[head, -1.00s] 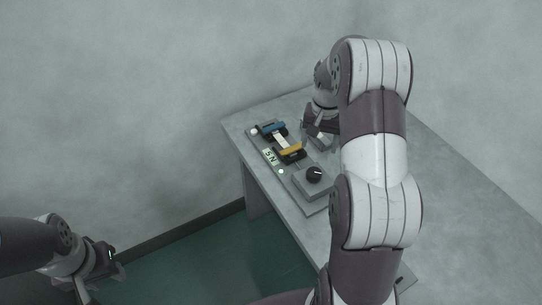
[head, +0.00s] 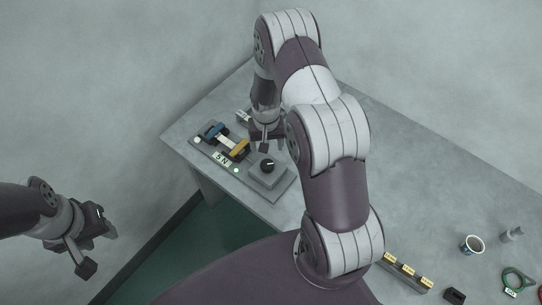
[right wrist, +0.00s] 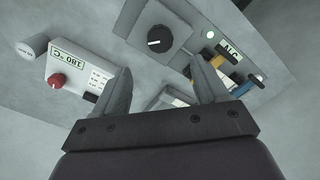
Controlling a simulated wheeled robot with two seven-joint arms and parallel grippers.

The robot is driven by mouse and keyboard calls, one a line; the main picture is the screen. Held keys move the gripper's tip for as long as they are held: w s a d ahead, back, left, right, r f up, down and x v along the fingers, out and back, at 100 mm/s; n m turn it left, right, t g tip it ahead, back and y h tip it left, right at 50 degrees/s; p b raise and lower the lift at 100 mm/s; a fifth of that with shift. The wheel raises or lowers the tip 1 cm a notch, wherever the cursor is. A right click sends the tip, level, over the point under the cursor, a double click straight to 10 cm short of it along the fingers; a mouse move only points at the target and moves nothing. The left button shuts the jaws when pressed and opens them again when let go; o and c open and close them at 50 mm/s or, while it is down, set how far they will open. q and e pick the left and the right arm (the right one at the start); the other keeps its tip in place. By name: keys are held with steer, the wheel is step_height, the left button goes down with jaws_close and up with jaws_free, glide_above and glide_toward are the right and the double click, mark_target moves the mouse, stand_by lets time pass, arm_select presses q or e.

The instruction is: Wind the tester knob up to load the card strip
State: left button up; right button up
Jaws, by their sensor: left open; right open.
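The tester (head: 215,157) is a flat grey base on the table with a black knob (head: 267,165) on a raised grey block. The knob, with a white pointer line, also shows in the right wrist view (right wrist: 160,38). A pale card strip (head: 224,143) spans between a blue clamp (head: 214,131) and a yellow clamp (head: 239,149). My left gripper (head: 97,251) is open and empty, off the table at the left.
In the right wrist view a white box with a red knob (right wrist: 58,80) and a 180 °C display stands near the tester. A cup (head: 472,244), a green ring (head: 518,281) and a yellow-labelled rack (head: 408,270) are at the table's right. The middle right of the table is clear.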

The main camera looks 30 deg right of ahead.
mark_target(267, 164)
steer(key=f, duration=0.2)
steer(key=s+f+p, duration=0.1)
steer(key=shift+f+p, duration=0.3)
steer(key=shift+f, duration=0.1)
steer(key=f, duration=0.3)
steer(key=w+f+p, duration=0.1)
steer(key=f, duration=0.2)
steer(key=shift+w+f, duration=0.15)
steer(key=shift+f, duration=0.2)
steer(key=shift+s+f, duration=0.15)
steer(key=shift+s, duration=0.15)
steer(key=shift+w+f, duration=0.1)
steer(key=shift+w, duration=0.05)
steer(key=c, duration=1.1)
